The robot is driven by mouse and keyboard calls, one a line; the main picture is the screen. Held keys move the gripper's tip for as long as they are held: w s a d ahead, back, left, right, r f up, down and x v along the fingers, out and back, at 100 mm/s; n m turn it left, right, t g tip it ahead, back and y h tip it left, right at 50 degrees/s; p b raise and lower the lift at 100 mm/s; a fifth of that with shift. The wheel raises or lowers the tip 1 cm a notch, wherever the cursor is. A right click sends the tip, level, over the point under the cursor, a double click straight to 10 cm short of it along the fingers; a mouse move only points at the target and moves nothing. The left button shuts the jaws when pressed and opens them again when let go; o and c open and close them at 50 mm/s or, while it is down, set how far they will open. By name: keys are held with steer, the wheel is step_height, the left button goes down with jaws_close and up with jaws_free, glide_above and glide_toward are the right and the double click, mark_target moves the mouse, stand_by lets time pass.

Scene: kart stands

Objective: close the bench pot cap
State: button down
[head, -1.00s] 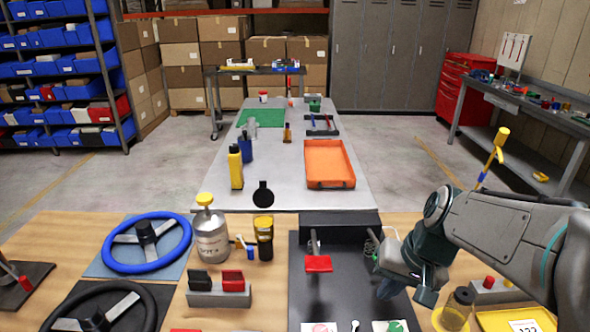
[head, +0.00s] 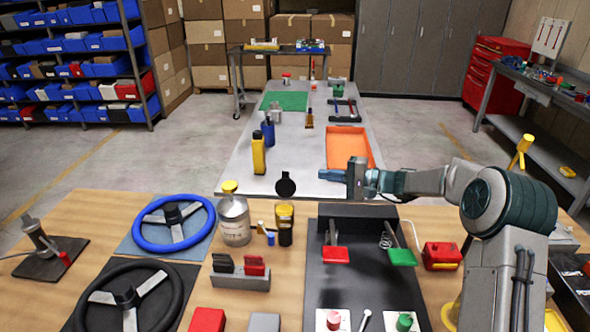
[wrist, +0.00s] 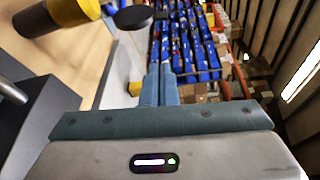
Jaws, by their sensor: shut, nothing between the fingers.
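The bench pot (head: 284,230) is a dark container with a yellow band on the wooden bench. Its round black cap (head: 286,184) stands up open behind and above the mouth. My gripper (head: 326,175) is to the right of the cap, at about its height in the picture, pointing left with its fingers shut and empty. In the wrist view the shut fingers (wrist: 158,85) are at the centre. The cap (wrist: 133,17) shows at the top there, apart from the fingers, and the pot (wrist: 60,12) shows at the upper left.
A silver canister (head: 234,220) with a yellow top stands left of the pot. A black panel (head: 350,280) with red and green pedals lies to the right, below my arm. A yellow bottle (head: 258,155) and an orange tray (head: 340,150) are on the grey table behind.

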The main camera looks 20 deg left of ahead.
mark_target(285, 184)
steer(key=s+a+p, duration=0.1)
steer(key=a+p, duration=0.4)
steer(key=a, duration=0.4)
steer(key=shift+s+t+y, duration=0.3)
steer(key=shift+s, duration=0.1)
steer(key=shift+s+a+f+b, duration=0.1)
steer(key=shift+s+b, duration=0.1)
steer(key=shift+b, duration=0.85)
